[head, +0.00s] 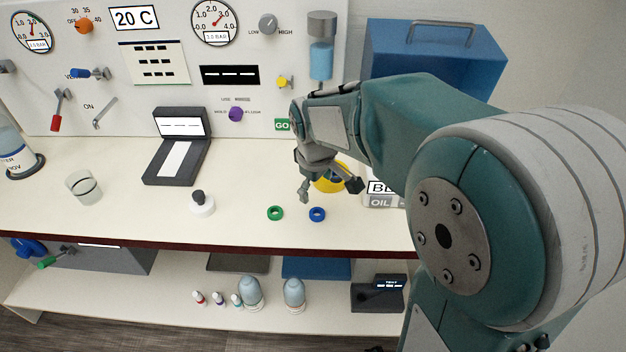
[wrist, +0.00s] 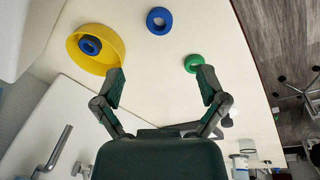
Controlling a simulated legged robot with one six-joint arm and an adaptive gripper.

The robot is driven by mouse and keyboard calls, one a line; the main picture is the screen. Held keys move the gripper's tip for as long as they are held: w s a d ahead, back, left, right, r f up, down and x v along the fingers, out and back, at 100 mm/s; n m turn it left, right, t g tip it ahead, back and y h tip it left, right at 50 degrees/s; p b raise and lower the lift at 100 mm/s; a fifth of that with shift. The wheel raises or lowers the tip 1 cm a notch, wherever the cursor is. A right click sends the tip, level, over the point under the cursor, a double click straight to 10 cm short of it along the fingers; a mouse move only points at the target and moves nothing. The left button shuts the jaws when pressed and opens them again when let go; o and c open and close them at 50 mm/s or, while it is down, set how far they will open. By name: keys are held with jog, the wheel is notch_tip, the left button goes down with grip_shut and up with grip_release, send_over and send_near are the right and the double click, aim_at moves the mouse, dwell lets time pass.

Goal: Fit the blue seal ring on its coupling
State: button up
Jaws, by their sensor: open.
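A blue ring (head: 317,214) lies flat on the counter near its front edge; it also shows in the wrist view (wrist: 150,23). A green ring (head: 275,213) lies to its left, and in the wrist view (wrist: 186,63) it shows close to the right fingertip. A yellow round collar (head: 326,187) stands behind my gripper; the wrist view shows its rim (wrist: 122,47) around a blue round part (wrist: 89,45) with a dark centre. I cannot tell whether that part is the coupling. My gripper (head: 330,191) is open and empty above the counter; its spread fingers (wrist: 160,78) touch no ring.
A white piece with a dark knob (head: 202,203) stands left of the rings, with a glass beaker (head: 83,187) and a dark hinged device (head: 177,145) farther left. The gauge panel (head: 160,90) closes the back.

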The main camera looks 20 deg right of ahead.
aim_at(317, 211)
jog(key=f, duration=0.3)
jog(key=w+f, duration=0.1)
jog(key=f, duration=0.6)
jog(key=shift+w+d+f, duration=0.2)
jog(key=shift+w+d, duration=0.05)
jog(key=shift+d, duration=0.05)
jog(key=c, duration=1.2)
jog(key=shift+r, duration=0.15)
jog(key=shift+r, duration=1.4)
